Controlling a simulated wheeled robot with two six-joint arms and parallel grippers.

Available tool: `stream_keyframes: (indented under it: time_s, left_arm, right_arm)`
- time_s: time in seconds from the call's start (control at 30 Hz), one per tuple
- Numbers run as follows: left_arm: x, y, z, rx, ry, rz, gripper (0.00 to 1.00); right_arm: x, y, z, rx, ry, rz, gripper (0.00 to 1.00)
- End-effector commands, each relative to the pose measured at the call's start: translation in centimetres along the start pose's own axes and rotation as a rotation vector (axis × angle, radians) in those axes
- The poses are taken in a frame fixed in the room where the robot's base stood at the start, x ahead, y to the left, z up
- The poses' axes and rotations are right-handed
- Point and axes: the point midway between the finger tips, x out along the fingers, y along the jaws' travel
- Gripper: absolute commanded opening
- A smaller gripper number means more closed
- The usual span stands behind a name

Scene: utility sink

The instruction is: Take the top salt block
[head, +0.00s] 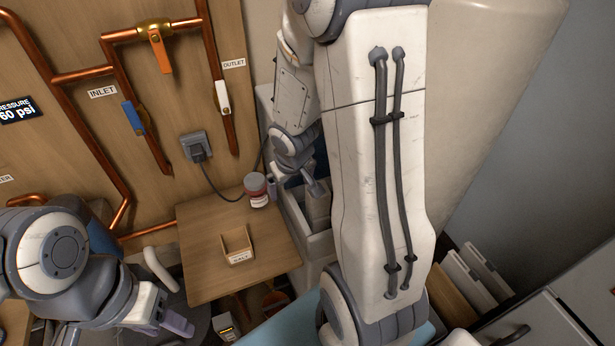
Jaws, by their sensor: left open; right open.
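My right gripper (312,182) points down into a pale grey open bin (293,218) beside the wooden table. A pale block-like shape (318,208) sits in the bin just under the fingers. It may be the top salt block, but my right arm covers much of the bin, so I cannot tell whether the fingers touch it. The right gripper is open. My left gripper (176,322) is at the lower left, below the table's near left corner, open, with nothing visible in it.
The wooden table (205,270) holds a small labelled wooden tray (236,246) and a red-and-white jar (256,190). Copper pipes (95,145) with valves run along the wall board. A cable hangs from an outlet (196,147). White slabs (470,275) stand at right.

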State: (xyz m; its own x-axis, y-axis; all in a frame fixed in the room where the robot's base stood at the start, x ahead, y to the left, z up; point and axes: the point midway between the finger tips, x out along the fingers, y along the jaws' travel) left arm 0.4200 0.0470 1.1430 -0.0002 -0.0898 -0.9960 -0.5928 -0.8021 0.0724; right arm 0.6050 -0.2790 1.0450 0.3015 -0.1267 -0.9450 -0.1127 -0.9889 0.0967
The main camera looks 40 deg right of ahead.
Motion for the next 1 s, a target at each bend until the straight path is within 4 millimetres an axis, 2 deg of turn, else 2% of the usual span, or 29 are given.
stream_keyframes:
  time_s: [0.03,0.1,0.2,0.3,0.53,0.83,1.0]
  left_arm:
    - [-1.7,0.1,-0.1,0.0,0.0,0.0,0.5]
    - [-2.5,0.2,-0.1,-0.001,0.0,0.0,0.5]
    - [-3.2,0.2,-0.2,-0.001,0.0,0.0,0.5]
    - [-3.3,0.2,-0.2,-0.001,0.0,0.0,0.5]
    - [-1.0,0.1,0.0,0.0,-0.001,0.0,0.5]
    - [0.0,0.0,0.0,0.001,0.0,0.0,0.5]
    - [0.9,-0.1,0.1,0.001,0.0,0.0,0.5]
  right_arm:
    - [-0.1,2.7,0.0,0.064,0.002,0.005,1.0]
    - [0.5,5.0,0.1,0.126,0.02,-0.001,1.0]
    - [1.2,7.5,0.4,0.188,0.044,-0.005,1.0]
    - [1.7,8.6,0.8,0.222,0.056,-0.013,1.0]
    - [5.5,8.9,0.9,0.233,0.062,-0.018,1.0]
    - [8.0,9.0,0.6,0.233,0.062,-0.018,1.0]
    - [10.6,9.1,0.5,0.233,0.06,-0.018,1.0]
